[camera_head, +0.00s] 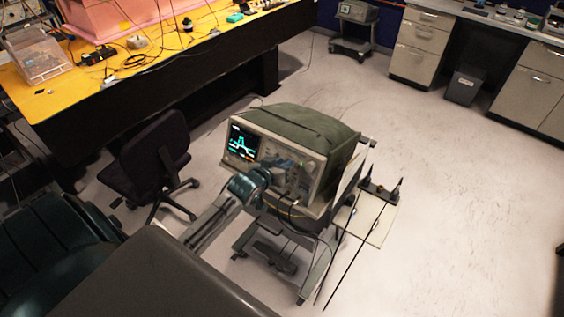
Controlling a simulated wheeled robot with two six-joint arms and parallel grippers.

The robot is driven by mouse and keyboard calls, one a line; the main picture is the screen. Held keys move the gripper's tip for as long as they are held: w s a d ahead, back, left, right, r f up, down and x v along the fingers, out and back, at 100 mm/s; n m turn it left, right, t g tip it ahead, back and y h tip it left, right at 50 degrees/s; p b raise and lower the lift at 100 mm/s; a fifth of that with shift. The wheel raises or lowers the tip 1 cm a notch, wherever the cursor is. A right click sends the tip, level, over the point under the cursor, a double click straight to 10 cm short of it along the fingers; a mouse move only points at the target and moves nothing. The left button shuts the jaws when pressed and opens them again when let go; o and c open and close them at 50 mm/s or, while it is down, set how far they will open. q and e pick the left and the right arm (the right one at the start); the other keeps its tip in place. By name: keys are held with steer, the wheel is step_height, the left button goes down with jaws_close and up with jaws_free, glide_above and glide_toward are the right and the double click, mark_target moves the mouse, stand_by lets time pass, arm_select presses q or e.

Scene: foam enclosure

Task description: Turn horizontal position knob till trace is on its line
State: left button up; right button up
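The oscilloscope (318,148) stands on a wheeled cart, under a dark green cover, with its front panel facing lower left. Its lit screen (242,142) shows a cyan stepped trace and some yellow marks. The trace's own line is too small to make out. My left arm reaches in from the lower left, and my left gripper (282,168) is at the middle of the panel, right of the screen. The arm's wrist hides part of the panel. The horizontal position knob cannot be told apart from the other controls. Contact and finger opening are unclear. My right gripper is not in view.
A black office chair (150,160) stands left of the cart (305,285). A yellow-topped bench (165,55) runs along the upper left. Cables hang from the scope's front. A pale board (372,222) with thin rods sits right of the cart. Floor at right is clear.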

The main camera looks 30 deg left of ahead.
arm_select(q)
steer(key=shift+w, duration=0.1)
jaws_close()
steer(key=shift+m, duration=0.3)
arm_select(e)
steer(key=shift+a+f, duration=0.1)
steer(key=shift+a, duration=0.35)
